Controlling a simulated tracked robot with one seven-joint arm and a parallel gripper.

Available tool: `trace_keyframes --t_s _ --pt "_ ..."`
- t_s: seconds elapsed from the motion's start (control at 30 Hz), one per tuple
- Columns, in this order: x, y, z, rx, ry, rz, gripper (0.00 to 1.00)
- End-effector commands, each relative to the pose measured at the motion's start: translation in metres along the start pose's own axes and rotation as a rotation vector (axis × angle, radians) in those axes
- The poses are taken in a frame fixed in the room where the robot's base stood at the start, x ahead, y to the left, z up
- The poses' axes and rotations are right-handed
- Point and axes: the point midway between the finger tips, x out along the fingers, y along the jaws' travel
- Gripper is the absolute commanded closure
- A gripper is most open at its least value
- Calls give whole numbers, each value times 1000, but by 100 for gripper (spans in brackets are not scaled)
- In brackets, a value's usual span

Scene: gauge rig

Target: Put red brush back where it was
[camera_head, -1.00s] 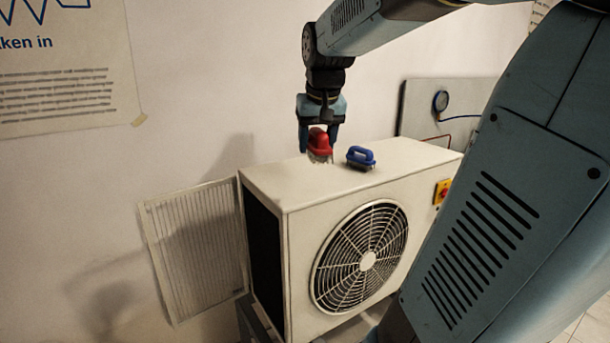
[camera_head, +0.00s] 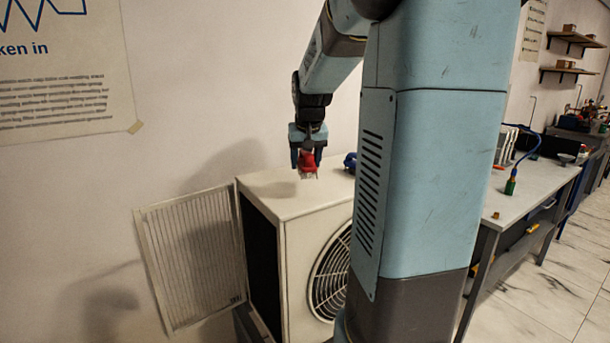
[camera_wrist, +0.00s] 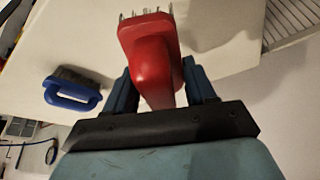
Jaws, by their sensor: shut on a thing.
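My gripper (camera_head: 306,158) is shut on the red brush (camera_head: 307,164), fingers on either side of its handle. In the wrist view the red brush (camera_wrist: 150,65) lies between the blue fingers (camera_wrist: 160,85), with its bristles pointing away from me. It hangs over the top of the white fan unit (camera_head: 290,200), near the back; its shadow falls apart from it on the top. How small the gap is, I cannot tell. A blue brush (camera_head: 350,161) rests on the same top to the right, partly hidden by my arm; it shows whole in the wrist view (camera_wrist: 72,90).
A slatted panel (camera_head: 190,260) leans at the left of the unit. My own arm hides the unit's right part. A workbench (camera_head: 520,200) with a green-handled tool (camera_head: 511,185) stands at the right. The unit's top left of the red brush is clear.

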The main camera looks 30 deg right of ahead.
Motion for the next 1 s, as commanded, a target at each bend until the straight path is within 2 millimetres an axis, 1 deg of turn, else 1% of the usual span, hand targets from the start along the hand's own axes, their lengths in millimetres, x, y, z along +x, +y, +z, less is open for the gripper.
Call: trace_keyframes --t_s 0.03,0.1,0.33,0.53,0.6,0.77,0.8,1.0 --pt "7 0 -2 1 -2 0 69" --pt "13 1 -4 1 0 -1 69" --pt "26 2 -8 1 -1 0 69" --pt "49 2 3 0 -3 0 69" --pt "53 2 4 0 -1 0 69" --pt "53 2 4 1 -1 0 69" --pt "53 2 5 1 -1 0 43" --pt "53 2 4 1 -1 0 24"
